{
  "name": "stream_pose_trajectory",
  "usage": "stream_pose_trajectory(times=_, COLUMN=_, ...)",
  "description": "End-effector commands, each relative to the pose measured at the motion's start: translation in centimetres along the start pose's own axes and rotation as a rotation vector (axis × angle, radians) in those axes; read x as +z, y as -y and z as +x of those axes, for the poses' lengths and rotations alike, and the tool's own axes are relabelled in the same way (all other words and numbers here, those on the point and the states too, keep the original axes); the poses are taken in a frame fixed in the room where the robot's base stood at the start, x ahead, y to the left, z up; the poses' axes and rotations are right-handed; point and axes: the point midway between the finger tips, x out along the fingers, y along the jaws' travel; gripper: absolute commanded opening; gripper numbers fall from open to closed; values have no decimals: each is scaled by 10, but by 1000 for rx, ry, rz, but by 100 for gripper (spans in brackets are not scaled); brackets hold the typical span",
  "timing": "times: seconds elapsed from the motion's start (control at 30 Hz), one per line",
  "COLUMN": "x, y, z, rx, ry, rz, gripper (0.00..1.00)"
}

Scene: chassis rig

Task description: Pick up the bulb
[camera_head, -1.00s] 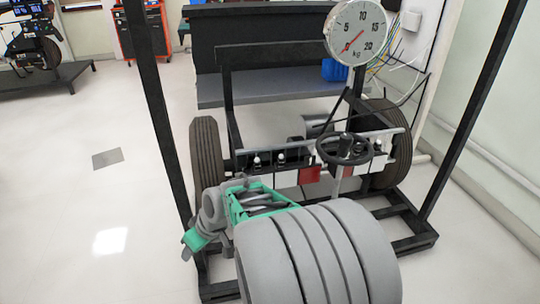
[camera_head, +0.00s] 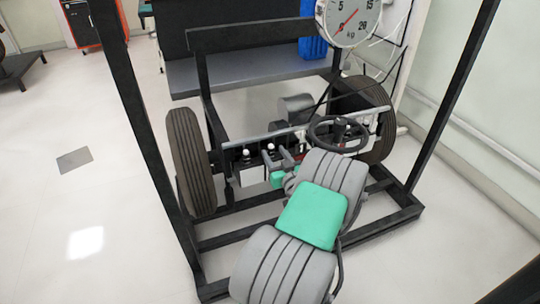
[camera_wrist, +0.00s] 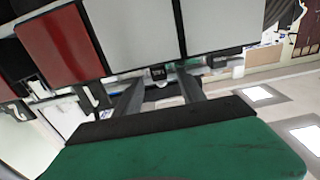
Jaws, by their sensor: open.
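Two small white round bulbs stand upright in dark holders on the rig's cross bar, a left bulb (camera_head: 246,153) and a right bulb (camera_head: 271,147). My gripper (camera_head: 283,158) is at the bar just right of the right bulb in the head view, partly hidden by my own arm. In the wrist view my gripper (camera_wrist: 160,78) shows two dark fingers spread apart, with no bulb clearly visible between them. A red panel (camera_wrist: 55,45) and pale panels (camera_wrist: 130,35) hang close ahead there. I cannot tell whether a finger touches a bulb.
The black frame (camera_head: 130,110) stands around the rig, with tyres at left (camera_head: 190,160) and right (camera_head: 362,105). A steering wheel (camera_head: 338,133) is close to the right of my gripper. A dial scale (camera_head: 348,18) hangs behind.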

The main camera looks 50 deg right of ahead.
Motion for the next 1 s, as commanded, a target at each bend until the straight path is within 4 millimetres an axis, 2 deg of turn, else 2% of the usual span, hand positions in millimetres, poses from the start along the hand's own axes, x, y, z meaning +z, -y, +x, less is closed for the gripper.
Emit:
stream_pose_trajectory(times=0.1, x=1, y=0, z=17, rx=-2, ry=0, rz=-1, gripper=47)
stream_pose_trajectory(times=0.33, x=0, y=0, z=20, rx=0, ry=1, rz=0, gripper=47)
stream_pose_trajectory(times=0.9, x=0, y=0, z=20, rx=-1, ry=1, rz=0, gripper=1)
stream_pose_trajectory(times=1.0, x=0, y=0, z=20, rx=-1, ry=1, rz=0, gripper=0)
